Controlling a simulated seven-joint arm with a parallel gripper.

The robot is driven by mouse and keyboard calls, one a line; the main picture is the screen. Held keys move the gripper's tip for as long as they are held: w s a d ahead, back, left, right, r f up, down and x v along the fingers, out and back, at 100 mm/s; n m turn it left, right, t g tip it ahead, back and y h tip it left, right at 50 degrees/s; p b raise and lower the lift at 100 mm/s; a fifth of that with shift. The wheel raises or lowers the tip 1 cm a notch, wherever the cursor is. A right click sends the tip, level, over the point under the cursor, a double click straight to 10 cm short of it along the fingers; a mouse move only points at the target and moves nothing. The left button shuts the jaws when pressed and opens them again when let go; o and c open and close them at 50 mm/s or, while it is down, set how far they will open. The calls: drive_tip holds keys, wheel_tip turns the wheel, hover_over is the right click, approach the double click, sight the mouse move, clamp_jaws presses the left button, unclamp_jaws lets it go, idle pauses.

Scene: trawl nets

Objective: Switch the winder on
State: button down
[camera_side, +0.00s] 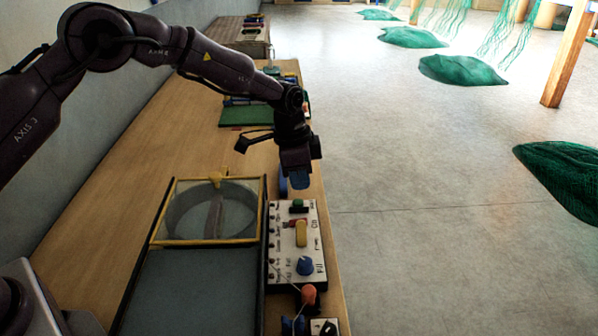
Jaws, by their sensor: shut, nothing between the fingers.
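The winder (140,283) sits on the wooden bench, with a yellow-framed clear cover (175,207) over a round drum. Its white control panel (284,238) is on the right side. The panel carries a green button (298,206), a yellow switch or lever (301,233) with a red part beside it, and a blue knob (305,265). My gripper (299,182) is shut and points down just above the far end of the panel, near the green button. I cannot tell whether it touches anything. The small panel lettering is too blurred to read.
An orange-red knob (308,294) and a small white box (323,327) are at the near bench edge. A green mat (245,115) with items lies farther back. Green nets (462,70) lie on the floor to the right. The bench's left side is clear.

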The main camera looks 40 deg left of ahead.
sight(308, 227)
drive_tip(key=f, duration=0.6)
drive_tip(key=w+d+f, duration=0.1)
drive_tip(key=f, duration=0.2)
drive_tip(key=shift+f, duration=0.25)
drive_tip(key=shift+f, duration=0.1)
drive_tip(key=shift+f, duration=0.15)
drive_tip(key=shift+s+a, duration=0.1)
drive_tip(key=shift+s, duration=0.05)
drive_tip(key=shift+s+a+r, duration=0.3)
drive_tip(key=shift+s+a, duration=0.1)
drive_tip(key=shift+a, duration=0.05)
drive_tip(key=shift+r, duration=0.15)
